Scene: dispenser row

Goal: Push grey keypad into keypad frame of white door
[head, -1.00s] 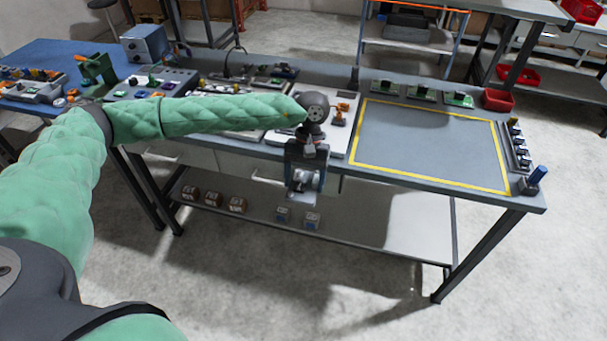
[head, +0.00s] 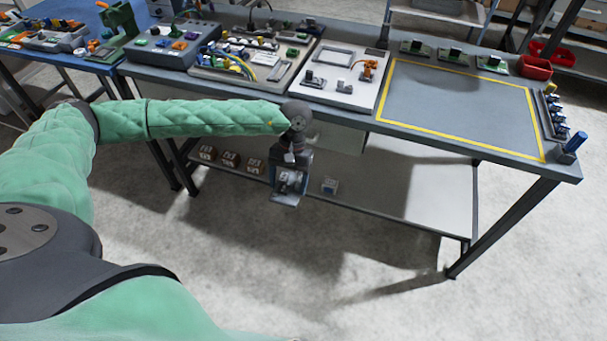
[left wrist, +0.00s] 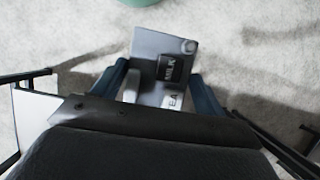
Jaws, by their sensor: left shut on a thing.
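My left gripper (head: 288,188) hangs in front of the bench's near edge, below its top. It is shut on a grey keypad (head: 290,178). In the left wrist view the keypad (left wrist: 153,46) sits between the dark blue fingers; it shows a round knob, a black key marked MILK and a white key partly hidden by the gripper. The white door (head: 345,95) lies flat on the bench, behind and to the right of the gripper. A grey rectangular frame (head: 333,49), which looks like the keypad frame, is at its far left. My right gripper is not in view.
Small grey parts (head: 314,79) and an orange part (head: 369,68) stand on the door. A cabled panel (head: 245,65) lies to its left, and a yellow-outlined area (head: 455,105) to its right is clear. Small boxes (head: 229,161) stand on the lower shelf.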

